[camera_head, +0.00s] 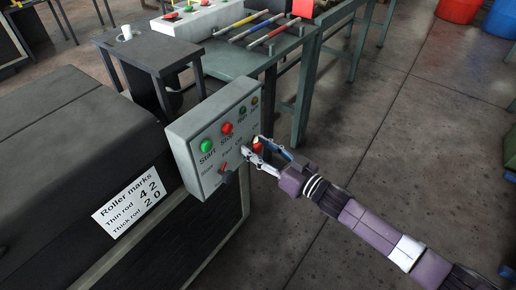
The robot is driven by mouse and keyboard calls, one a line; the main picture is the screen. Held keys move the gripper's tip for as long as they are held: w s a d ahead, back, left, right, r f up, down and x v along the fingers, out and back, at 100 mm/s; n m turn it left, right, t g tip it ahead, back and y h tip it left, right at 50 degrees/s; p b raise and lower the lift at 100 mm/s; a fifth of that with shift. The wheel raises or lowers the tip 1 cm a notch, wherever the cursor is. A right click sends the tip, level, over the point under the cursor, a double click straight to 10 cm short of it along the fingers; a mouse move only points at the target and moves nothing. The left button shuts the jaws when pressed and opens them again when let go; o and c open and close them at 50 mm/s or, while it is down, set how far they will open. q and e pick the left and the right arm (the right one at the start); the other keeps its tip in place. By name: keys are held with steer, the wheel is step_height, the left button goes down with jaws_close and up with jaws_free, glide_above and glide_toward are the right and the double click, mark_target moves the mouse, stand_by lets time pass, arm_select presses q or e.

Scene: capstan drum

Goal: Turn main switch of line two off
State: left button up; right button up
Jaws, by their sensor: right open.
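A grey control box (190,128) faces right, with a green button (207,146) over the word Start and a red button (227,128) over the word Stop. Two small knobs or lamps (248,104) sit at its upper right. A red-and-black switch handle (226,174) is low on the face. A second red handle (257,145) with a pale tip is at the right edge. My right gripper (259,153) is open, its fingers around or just beside that second handle. Contact cannot be told, and the gripper hides part of the face. No line two label is readable. My left gripper is out of view.
A dark machine casing (70,130) with a Roller marks sign (130,207) stands left of the box. Behind is a green table (228,62) with colored rods and a white button box (205,17). The concrete floor at right is mostly clear.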

steer(key=c, duration=1.1)
